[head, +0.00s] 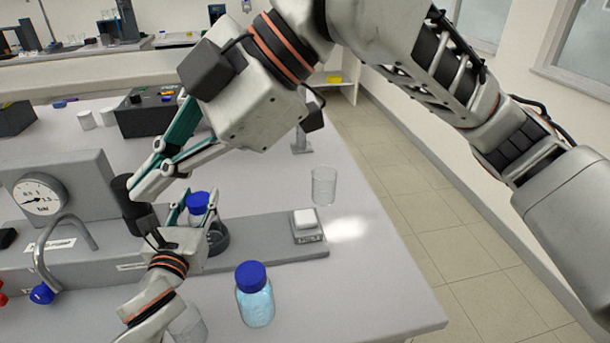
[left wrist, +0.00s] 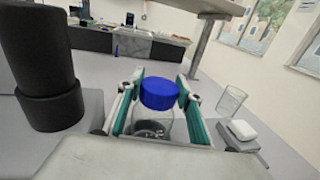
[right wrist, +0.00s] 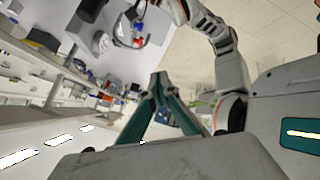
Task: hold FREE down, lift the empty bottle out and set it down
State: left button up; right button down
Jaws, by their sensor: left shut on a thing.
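A clear bottle with a blue cap (head: 198,203) stands at the grey rig bar (head: 262,232); its cap (left wrist: 160,94) fills the middle of the left wrist view. My left gripper (head: 196,212) is shut on this bottle, a finger on each side below the cap. Whether its base is raised from the bar cannot be told. A white button (head: 305,218) sits on a block at the bar's right end; its label is too small to read. My right gripper (head: 142,190) hangs near the black cylinder (head: 126,204); its fingertips (right wrist: 158,77) meet with nothing visible between them.
A blue-capped bottle of pale blue liquid (head: 255,298) stands in front of the bar. An empty beaker (head: 323,185) stands behind the button. Another glass (head: 190,326) is partly hidden by my left arm. A gauge (head: 40,195) and bent pipe (head: 42,258) are left. Front-right table is clear.

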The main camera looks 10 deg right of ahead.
jog(key=w+d+f+n+t+h, duration=0.25)
jog(key=w+d+f, duration=0.2)
jog(key=w, duration=0.55)
jog(key=n+h, duration=0.7)
jog(key=n, duration=0.2)
send_over(305, 214)
notch_tip(305, 214, down, 16)
jog(key=shift+s+f, duration=0.1)
jog(key=shift+f, duration=3.5)
jog(key=shift+f, duration=0.85)
jog(key=shift+f, duration=0.75)
jog(key=shift+s+f, duration=0.1)
jog(key=shift+f, duration=0.15)
